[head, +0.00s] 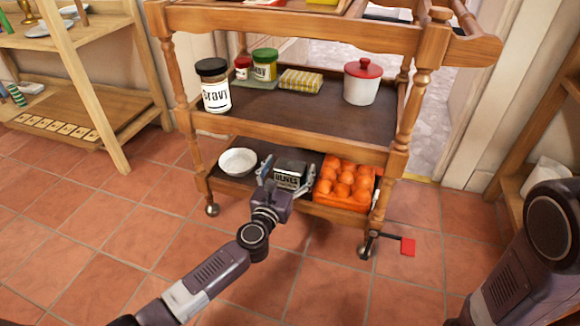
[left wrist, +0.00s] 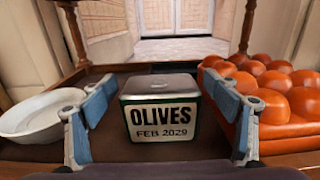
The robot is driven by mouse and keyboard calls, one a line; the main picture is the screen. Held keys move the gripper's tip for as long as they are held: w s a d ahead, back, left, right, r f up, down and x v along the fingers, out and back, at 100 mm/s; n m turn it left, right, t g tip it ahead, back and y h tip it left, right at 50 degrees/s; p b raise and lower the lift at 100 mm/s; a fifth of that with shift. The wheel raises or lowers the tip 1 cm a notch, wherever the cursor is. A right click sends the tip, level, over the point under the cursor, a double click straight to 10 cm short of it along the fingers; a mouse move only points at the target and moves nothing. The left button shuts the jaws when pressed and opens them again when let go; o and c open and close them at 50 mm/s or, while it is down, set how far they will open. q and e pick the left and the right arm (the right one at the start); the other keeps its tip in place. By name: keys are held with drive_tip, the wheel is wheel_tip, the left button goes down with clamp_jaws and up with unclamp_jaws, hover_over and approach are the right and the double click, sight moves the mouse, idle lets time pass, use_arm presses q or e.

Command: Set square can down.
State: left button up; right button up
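The square can (head: 289,175) is dark with a pale label and stands upright on the cart's bottom shelf. In the left wrist view the can (left wrist: 160,117) reads "OLIVES FEB 2029" and has a grey lid. My left gripper (head: 286,173) is open at the shelf, with one finger on each side of the can. The left wrist view shows visible gaps between the can and both blue fingers of the gripper (left wrist: 161,100). My right arm shows at the right edge of the head view, but its gripper is out of sight.
On the bottom shelf (left wrist: 110,148), a white bowl (head: 238,161) sits left of the can. An orange crate of round orange items (head: 343,183) sits close on the right. The middle shelf above holds a gravy jar (head: 213,86) and a red-lidded pot (head: 362,83).

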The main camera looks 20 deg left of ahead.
use_arm(q)
drive_tip(key=shift+r, duration=0.2)
drive_tip(key=s+p, duration=0.3)
drive_tip(key=s, duration=0.9)
drive_tip(key=shift+a, duration=0.2)
